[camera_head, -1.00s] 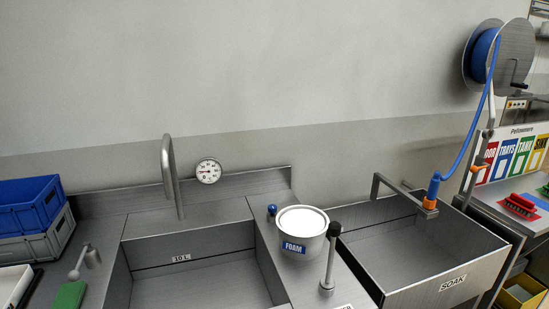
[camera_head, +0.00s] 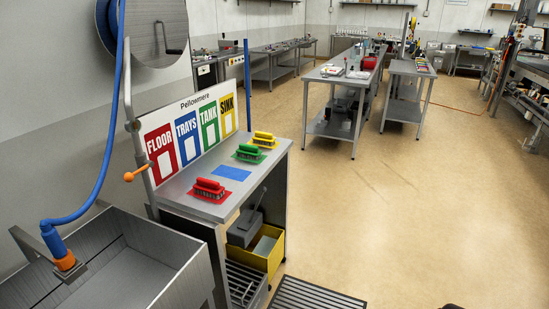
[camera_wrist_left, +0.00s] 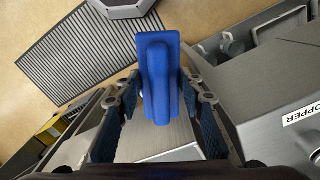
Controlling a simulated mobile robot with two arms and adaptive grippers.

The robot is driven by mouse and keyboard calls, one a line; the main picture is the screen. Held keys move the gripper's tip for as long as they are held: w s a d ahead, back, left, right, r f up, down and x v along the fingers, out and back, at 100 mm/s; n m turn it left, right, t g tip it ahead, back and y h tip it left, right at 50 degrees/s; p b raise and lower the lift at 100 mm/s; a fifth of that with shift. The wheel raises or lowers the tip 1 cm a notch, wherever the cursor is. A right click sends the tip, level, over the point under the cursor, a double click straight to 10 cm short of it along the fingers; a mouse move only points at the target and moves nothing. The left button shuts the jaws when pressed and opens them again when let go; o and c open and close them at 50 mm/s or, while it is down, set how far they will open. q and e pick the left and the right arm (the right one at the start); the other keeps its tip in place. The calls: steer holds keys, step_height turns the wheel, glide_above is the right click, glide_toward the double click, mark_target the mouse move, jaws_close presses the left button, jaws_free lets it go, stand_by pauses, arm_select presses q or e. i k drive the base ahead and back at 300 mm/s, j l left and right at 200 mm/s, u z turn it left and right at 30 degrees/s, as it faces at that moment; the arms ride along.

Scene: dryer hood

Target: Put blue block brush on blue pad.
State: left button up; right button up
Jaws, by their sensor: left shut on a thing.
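The blue block brush (camera_wrist_left: 158,65), a blue block with a raised rounded grip, shows in the left wrist view. My left gripper (camera_wrist_left: 158,98) is shut on it, with a finger at each side of the grip. The brush is held above the floor. The blue pad (camera_head: 231,173) lies bare on the steel side table in the head view, between the red and green brushes. Neither my left gripper nor the blue brush shows in the head view. My right gripper is in neither view.
A red brush (camera_head: 208,190), a green brush (camera_head: 249,153) and a yellow brush (camera_head: 264,139) stand in a row on the side table (camera_head: 189,203). A label board (camera_head: 190,138) stands behind them. A steel sink (camera_head: 140,268) is at the left. Floor right of the table is open.

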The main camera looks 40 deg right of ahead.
mark_target(238, 174)
steer(key=i+l+z, duration=0.15)
steer(key=l, duration=0.3)
steer(key=i+l+z, duration=0.15)
steer(key=l, duration=0.3)
steer(key=i+l+z, duration=0.15)
steer(key=l, duration=0.3)
steer(key=i+l+z, duration=0.15)
steer(key=i+l, duration=0.15)
steer(key=i+l+z, duration=0.15)
steer(key=l, duration=0.3)
steer(key=i, duration=0.1)
